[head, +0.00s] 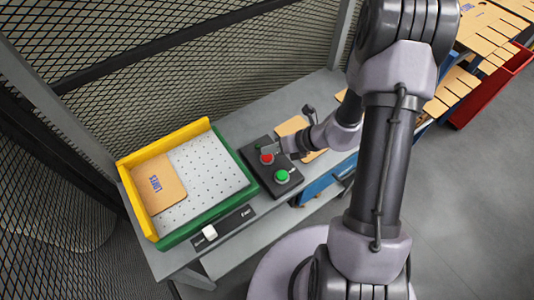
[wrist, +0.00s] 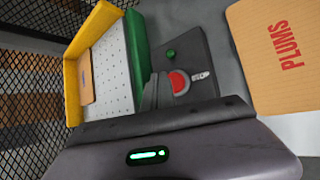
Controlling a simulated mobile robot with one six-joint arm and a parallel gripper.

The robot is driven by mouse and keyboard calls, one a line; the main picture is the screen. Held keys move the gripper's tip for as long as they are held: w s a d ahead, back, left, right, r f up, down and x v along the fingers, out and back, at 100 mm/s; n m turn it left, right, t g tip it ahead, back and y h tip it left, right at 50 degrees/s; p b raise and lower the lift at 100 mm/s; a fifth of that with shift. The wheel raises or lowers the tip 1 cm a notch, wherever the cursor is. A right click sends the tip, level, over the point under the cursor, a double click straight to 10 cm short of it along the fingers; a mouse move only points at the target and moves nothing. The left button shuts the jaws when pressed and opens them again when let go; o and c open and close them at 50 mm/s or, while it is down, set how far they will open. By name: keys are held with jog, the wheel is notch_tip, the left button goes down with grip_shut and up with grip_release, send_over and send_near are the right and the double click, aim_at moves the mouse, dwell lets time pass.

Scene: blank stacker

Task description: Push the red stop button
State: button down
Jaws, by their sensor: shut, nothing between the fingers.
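The red stop button (head: 267,158) sits on a dark control panel (head: 258,173) on the grey bench. It also shows in the wrist view (wrist: 181,82), with the label STOP beside it and its left part covered by my fingers. My gripper (head: 275,147) is shut and empty, with its tips right at the red button. In the wrist view its dark fingers (wrist: 157,90) overlap the button's edge. I cannot tell whether they touch it. A green button (head: 282,176) is on the same panel, apart from my fingers.
Left of the panel is a perforated tray with a yellow and green rim (head: 192,134), holding a cardboard blank (head: 160,184). A slider with a white knob (head: 210,232) is on the bench front. A cardboard piece marked PLUMS (wrist: 275,55) lies near the panel. Mesh fencing stands behind.

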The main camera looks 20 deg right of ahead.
aim_at(270, 157)
notch_tip(270, 157, up, 5)
jog(key=p, duration=0.4)
jog(key=shift+r, duration=0.1)
dwell(0.3)
dwell(0.4)
